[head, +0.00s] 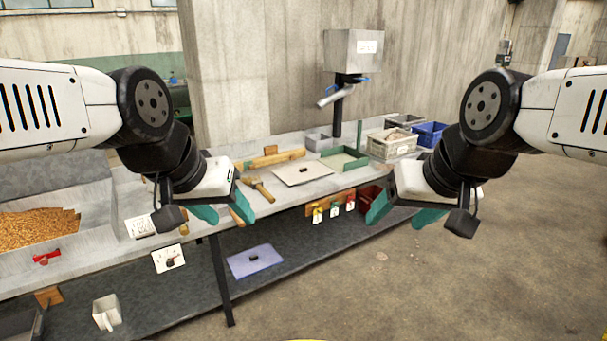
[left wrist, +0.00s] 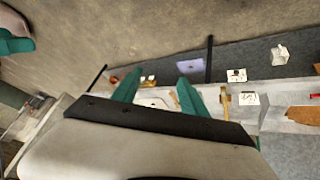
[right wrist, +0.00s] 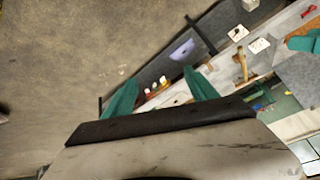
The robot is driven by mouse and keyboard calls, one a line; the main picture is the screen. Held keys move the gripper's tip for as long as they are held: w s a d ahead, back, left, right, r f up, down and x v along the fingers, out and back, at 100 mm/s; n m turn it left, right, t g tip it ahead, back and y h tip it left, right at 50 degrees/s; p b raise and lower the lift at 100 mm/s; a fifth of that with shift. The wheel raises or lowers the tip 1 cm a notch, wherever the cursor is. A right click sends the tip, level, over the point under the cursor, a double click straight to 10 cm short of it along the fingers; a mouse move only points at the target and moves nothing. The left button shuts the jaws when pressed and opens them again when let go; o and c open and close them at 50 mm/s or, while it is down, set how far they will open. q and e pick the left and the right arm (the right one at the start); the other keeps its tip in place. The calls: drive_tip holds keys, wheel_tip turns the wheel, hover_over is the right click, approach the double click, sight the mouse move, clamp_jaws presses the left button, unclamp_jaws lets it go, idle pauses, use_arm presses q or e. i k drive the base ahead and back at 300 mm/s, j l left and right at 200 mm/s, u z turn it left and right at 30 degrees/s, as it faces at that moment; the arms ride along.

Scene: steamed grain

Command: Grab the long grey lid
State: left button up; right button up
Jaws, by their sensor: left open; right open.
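A flat pale grey lid (head: 296,177) with a small black handle lies on the tabletop near the middle of the head view. A second flat lid, bluish-lavender with a black handle (head: 253,262), lies on the lower shelf; it also shows in the left wrist view (left wrist: 194,66) and the right wrist view (right wrist: 182,50). My left gripper (head: 227,213) is open and empty, held in the air in front of the table, left of the grey lid. My right gripper (head: 402,212) is open and empty, right of the grey lid. Neither touches a lid.
A wooden mallet (head: 262,190) and a wooden bar (head: 270,159) lie left of the grey lid. A green-edged tray (head: 344,158), a pale crate (head: 392,144) and a blue bin (head: 432,133) stand to its right. A grain-filled trough (head: 38,228) is at left. Floor at right is clear.

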sight(292, 176)
drive_tip(key=u, duration=0.35)
drive_tip(key=i+l+u, duration=0.25)
drive_tip(key=u, duration=0.2)
drive_tip(key=i+l+u, duration=0.45)
drive_tip(key=i+l, duration=0.15)
drive_tip(key=l, duration=0.2)
drive_tip(key=i+l+u, duration=0.1)
drive_tip(key=l, duration=0.25)
drive_tip(key=i+l, duration=0.25)
drive_tip(key=i+l+u, duration=0.1)
drive_tip(key=l, duration=0.35)
drive_tip(key=i+l, duration=0.2)
drive_tip(key=l, duration=0.15)
drive_tip(key=i+l+u, duration=0.1)
drive_tip(key=l, duration=0.25)
drive_tip(key=i+l, duration=0.15)
drive_tip(key=l, duration=0.25)
drive_tip(key=i+u, duration=0.05)
